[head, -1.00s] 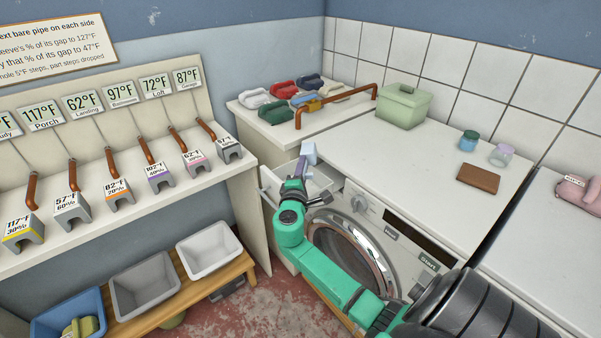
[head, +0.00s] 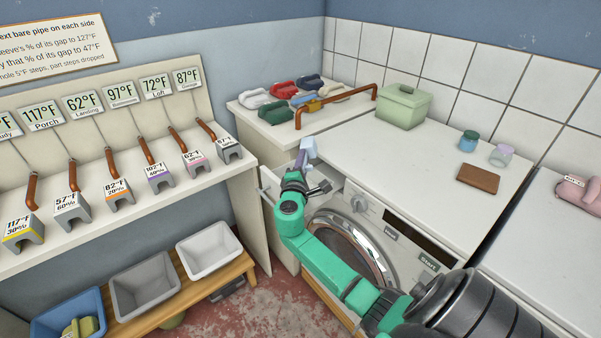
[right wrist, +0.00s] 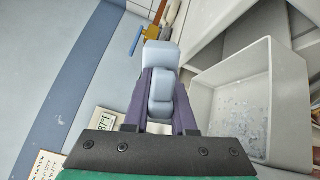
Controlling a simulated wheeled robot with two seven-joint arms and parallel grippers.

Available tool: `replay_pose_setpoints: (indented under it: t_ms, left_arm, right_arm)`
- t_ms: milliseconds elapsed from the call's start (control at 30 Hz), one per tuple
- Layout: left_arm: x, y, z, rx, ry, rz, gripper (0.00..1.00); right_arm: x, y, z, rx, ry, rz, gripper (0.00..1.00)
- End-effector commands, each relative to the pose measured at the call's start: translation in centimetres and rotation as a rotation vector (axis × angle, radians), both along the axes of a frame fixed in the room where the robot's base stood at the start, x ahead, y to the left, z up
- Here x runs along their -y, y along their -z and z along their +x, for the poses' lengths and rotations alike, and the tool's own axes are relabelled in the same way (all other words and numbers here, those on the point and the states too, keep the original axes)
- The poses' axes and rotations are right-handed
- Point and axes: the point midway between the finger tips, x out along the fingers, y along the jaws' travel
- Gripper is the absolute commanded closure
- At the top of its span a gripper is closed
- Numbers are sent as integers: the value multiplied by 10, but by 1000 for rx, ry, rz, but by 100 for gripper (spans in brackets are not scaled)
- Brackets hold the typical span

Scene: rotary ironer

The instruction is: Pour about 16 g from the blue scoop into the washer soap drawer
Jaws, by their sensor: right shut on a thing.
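My right gripper (head: 302,163) is shut on the pale blue scoop (head: 308,147). In the right wrist view the scoop (right wrist: 161,62) sits between the purple fingers (right wrist: 159,105); the inside of its bowl is hidden, so I cannot tell its contents. The white washer soap drawer (head: 328,178) is pulled out at the washer's upper left, partly behind my arm. In the right wrist view the drawer (right wrist: 204,98) lies right of the scoop, with pale granules scattered on its floor. The scoop is above the drawer's level and beside its opening in that view. My left gripper is out of view.
The washer (head: 395,235) has a round door below the drawer. A copper pipe (head: 338,99) rises from the counter behind, near several coloured scoop-like items and a green lidded box (head: 403,107). A shelf with pipe sleeves (head: 110,186) stands left. The washer top is mostly clear.

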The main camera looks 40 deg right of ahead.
Motion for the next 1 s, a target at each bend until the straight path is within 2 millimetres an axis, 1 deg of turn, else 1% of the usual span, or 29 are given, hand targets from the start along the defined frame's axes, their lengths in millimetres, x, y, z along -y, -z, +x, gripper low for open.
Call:
replay_pose_setpoints:
  t_ms: [1000]
  left_arm:
    - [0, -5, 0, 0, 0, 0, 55]
  right_arm:
    - [-2, 0, 1, -58, 0, -56, 100]
